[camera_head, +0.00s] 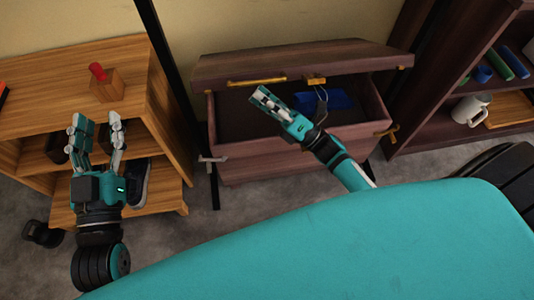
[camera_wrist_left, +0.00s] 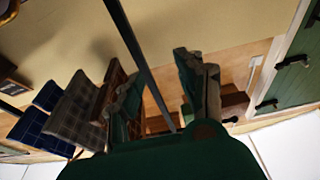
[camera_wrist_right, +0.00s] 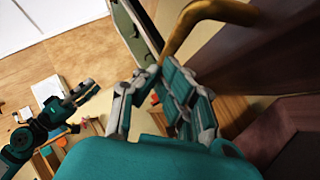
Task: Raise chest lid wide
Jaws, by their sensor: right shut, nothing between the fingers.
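The dark wooden chest (camera_head: 265,165) stands against the wall in the head view. Its lid (camera_head: 350,57) is partly raised, leaving a gap above the box. A long brass handle (camera_head: 256,81) and a brass latch (camera_head: 316,80) sit on the lid's front edge. My right gripper (camera_head: 262,95) is shut and empty at the opening, just below the brass handle. In the right wrist view, the curved brass handle (camera_wrist_right: 205,15) is close to the fingertips; contact cannot be told. My left gripper (camera_head: 95,125) is open and empty, left of the chest, before the wooden shelf.
A light wooden shelf (camera_head: 150,90) at left carries a block with a red item (camera_head: 98,72); a shoe (camera_head: 138,182) sits lower. Blue cloth (camera_head: 325,100) lies inside the chest. A dark shelf (camera_head: 440,80) at right holds a mug (camera_head: 470,108). A dark post stands left of the chest.

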